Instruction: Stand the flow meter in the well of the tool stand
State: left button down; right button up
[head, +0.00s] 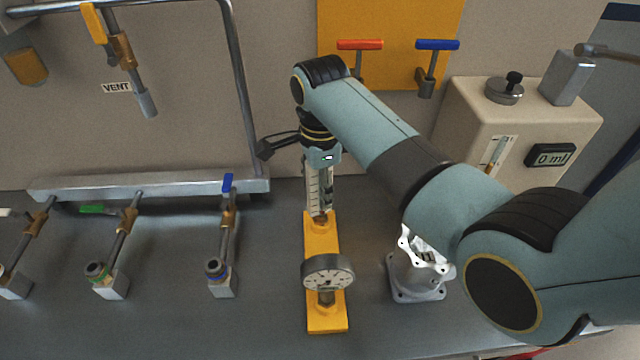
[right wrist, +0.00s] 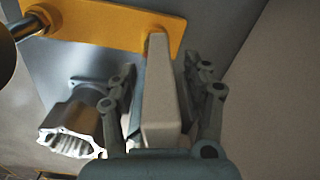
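The flow meter (head: 320,190) is a pale upright body with a scale and a brass lower fitting. My right gripper (head: 320,165) is around its upper part from above and looks shut on it. In the right wrist view its beige body (right wrist: 163,105) lies between the two fingers (right wrist: 165,75). The yellow tool stand (head: 325,318) is below, and its plate also shows in the right wrist view (right wrist: 115,22). The meter's lower end is at the stand's far part; I cannot tell whether it is inside the well. My left gripper is not in view.
A round dial gauge (head: 328,275) is on the stand's near part. A machined metal housing (head: 418,275) stands close to the right. Several valves, one with a blue handle (head: 228,183), are to the left. A beige machine (head: 530,120) is at the back right.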

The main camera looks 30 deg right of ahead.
notch_tip(320, 180, up, 12)
jog(key=shift+s, duration=0.1)
dwell(0.5)
jog(key=shift+f, duration=0.1)
dwell(0.4)
